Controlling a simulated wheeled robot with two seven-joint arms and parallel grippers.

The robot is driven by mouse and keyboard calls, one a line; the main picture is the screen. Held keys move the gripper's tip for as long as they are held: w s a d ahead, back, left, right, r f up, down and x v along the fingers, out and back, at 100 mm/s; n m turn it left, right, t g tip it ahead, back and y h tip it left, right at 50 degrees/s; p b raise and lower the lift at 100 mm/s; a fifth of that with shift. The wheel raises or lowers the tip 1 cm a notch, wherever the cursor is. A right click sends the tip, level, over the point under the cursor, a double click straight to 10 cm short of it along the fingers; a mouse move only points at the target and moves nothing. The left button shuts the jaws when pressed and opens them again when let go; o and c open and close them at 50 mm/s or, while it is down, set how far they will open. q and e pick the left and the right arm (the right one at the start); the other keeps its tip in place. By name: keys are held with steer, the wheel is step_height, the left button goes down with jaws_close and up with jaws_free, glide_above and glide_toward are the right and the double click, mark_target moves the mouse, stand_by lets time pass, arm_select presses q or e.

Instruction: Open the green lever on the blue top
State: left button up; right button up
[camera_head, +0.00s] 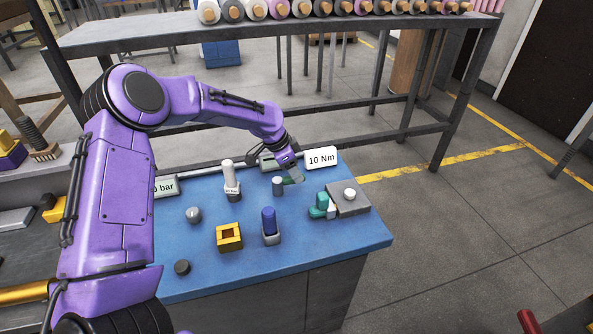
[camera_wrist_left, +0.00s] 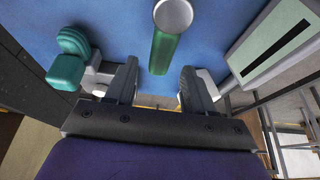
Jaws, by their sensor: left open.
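The green lever (camera_head: 291,181) is joined to a grey round post (camera_head: 278,187) on the blue top (camera_head: 330,245). In the left wrist view the green lever (camera_wrist_left: 162,52) runs from the post's round end (camera_wrist_left: 173,14) toward my gripper. My left gripper (camera_head: 295,172) is at the lever's free end in the head view. In the wrist view its two fingers (camera_wrist_left: 159,82) are apart, and the lever's end shows between their tips with gaps on both sides. I cannot tell the exact height between them. My right gripper is not in view.
A teal clamp-like part (camera_head: 319,207) beside a grey block (camera_head: 348,199) stands close on the right. A "10 Nm" sign (camera_head: 322,158) is behind. A white-topped post (camera_head: 230,178), yellow square block (camera_head: 229,237) and blue cylinder (camera_head: 269,221) stand left and in front. The front right is clear.

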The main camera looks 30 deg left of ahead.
arm_select(q)
steer(key=shift+x, duration=0.9)
steer(key=shift+r, duration=0.1)
steer(key=shift+c, duration=0.3)
jaws_close()
